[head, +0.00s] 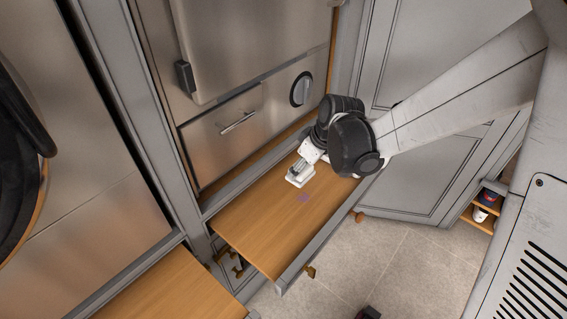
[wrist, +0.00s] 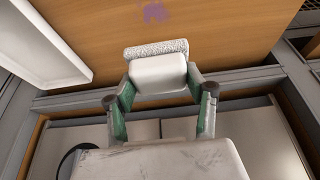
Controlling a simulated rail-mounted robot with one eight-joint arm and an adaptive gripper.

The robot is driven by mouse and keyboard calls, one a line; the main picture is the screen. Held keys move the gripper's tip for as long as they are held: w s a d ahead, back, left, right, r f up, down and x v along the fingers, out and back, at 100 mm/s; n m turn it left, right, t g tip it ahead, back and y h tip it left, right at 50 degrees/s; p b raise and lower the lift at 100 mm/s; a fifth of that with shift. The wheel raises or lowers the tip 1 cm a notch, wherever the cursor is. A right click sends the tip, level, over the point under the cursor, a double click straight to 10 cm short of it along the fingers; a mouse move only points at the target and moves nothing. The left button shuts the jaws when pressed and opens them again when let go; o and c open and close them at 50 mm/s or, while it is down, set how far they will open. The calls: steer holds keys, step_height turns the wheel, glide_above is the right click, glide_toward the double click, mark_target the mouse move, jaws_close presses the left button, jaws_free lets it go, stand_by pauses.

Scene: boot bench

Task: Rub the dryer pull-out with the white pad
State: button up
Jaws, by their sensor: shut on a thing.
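The dryer pull-out (head: 258,227) is a wooden board in a grey frame, extended below the steel appliance front. A small purple mark (head: 304,197) is on its surface; the mark also shows at the top of the wrist view (wrist: 155,12). My gripper (head: 303,172) is over the back part of the board, shut on the white pad (wrist: 158,72). The pad has a rough, speckled strip along its far edge, and a finger grips it on each side. The mark lies a little apart from the pad. I cannot tell whether the pad touches the board.
The steel front with a handle (head: 238,122) and a round dial (head: 301,89) rises behind the board. A second wooden surface (head: 172,287) is at the lower left. A white flat-edged piece (wrist: 42,45) borders the board in the wrist view. Tiled floor (head: 385,262) is open in front.

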steer(key=shift+f, duration=0.1)
steer(key=shift+w+d+f+b, duration=0.1)
steer(key=shift+f+b, duration=2.25)
steer(key=shift+f, duration=1.3)
steer(key=shift+d+f, duration=0.1)
steer(key=shift+f, duration=0.2)
steer(key=shift+s+d+r, duration=0.25)
steer(key=shift+s+d, duration=0.4)
steer(key=shift+d, duration=0.05)
steer(key=shift+s+d+f+p, duration=0.15)
steer(key=shift+d+f+p, duration=0.05)
steer(key=shift+d+p, duration=0.1)
steer(key=shift+s+d, duration=0.5)
steer(key=shift+d, duration=0.1)
steer(key=shift+w+a, duration=0.95)
steer(key=shift+a, duration=0.25)
steer(key=shift+w+a+r, duration=0.3)
steer(key=shift+a+r, duration=0.1)
steer(key=shift+a, duration=0.15)
steer(key=shift+r+p, duration=2.25)
steer(key=shift+r, duration=1.4)
